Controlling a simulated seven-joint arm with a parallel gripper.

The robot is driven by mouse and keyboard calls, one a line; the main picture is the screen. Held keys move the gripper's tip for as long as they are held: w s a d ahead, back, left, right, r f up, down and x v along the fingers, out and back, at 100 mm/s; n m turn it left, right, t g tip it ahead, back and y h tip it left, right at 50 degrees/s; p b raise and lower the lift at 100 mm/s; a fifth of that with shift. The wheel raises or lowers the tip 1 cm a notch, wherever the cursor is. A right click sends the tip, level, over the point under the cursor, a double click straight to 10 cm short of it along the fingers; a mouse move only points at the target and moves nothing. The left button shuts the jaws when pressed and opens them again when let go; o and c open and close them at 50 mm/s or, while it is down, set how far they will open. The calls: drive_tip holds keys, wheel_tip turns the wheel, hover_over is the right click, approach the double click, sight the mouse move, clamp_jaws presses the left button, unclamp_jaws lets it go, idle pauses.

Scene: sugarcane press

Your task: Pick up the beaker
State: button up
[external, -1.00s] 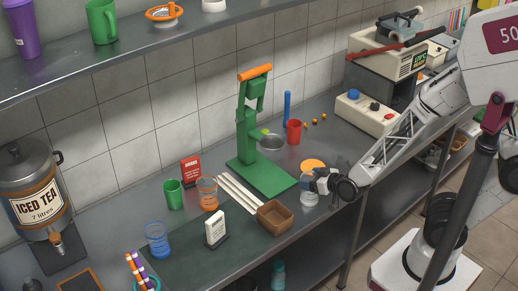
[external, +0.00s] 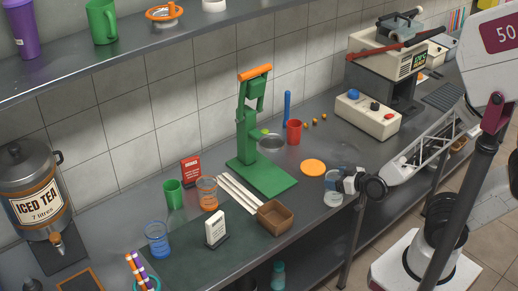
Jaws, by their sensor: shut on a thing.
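A clear glass beaker (external: 333,197) is at the front right part of the counter, close to its edge. My gripper (external: 338,182) is shut on it from the right side. The fingers cover part of the beaker, and it looks upright. I cannot tell whether its base is clear of the counter.
A flat orange disc (external: 313,167) lies just left of my gripper. The green press (external: 262,172), a brown box (external: 275,216) and a red cup (external: 294,131) are further left. A control box (external: 368,115) stands at the back.

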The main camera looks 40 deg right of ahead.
drive_tip(key=s+d, duration=0.2)
drive_tip(key=s, duration=0.4)
drive_tip(key=shift+d+r, duration=0.2)
drive_tip(key=shift+r, duration=0.15)
drive_tip(key=shift+s, duration=0.15)
drive_tip(key=shift+d, duration=0.1)
idle(1.1)
drive_tip(key=w+d+r+m+g+h, duration=0.1)
drive_tip(key=w+d+r+m+h, duration=0.1)
drive_tip(key=w+d+m+h, duration=0.45)
drive_tip(key=w+d+r+m+g+h, duration=0.1)
drive_tip(key=w+d+r+m+h, duration=0.15)
drive_tip(key=w+d, duration=0.45)
drive_tip(key=w+d+f+m+g+h, duration=0.2)
drive_tip(key=w+d+m+g+h, duration=0.1)
drive_tip(key=d, duration=0.4)
drive_tip(key=w+d+f+m+g+h, duration=0.2)
drive_tip(key=w+d+m+g+h, duration=0.2)
drive_tip(key=w+d, duration=0.3)
drive_tip(key=shift+d+f+m+g, duration=0.15)
drive_tip(key=shift+d+m+g, duration=0.35)
drive_tip(key=shift+m+g, duration=0.1)
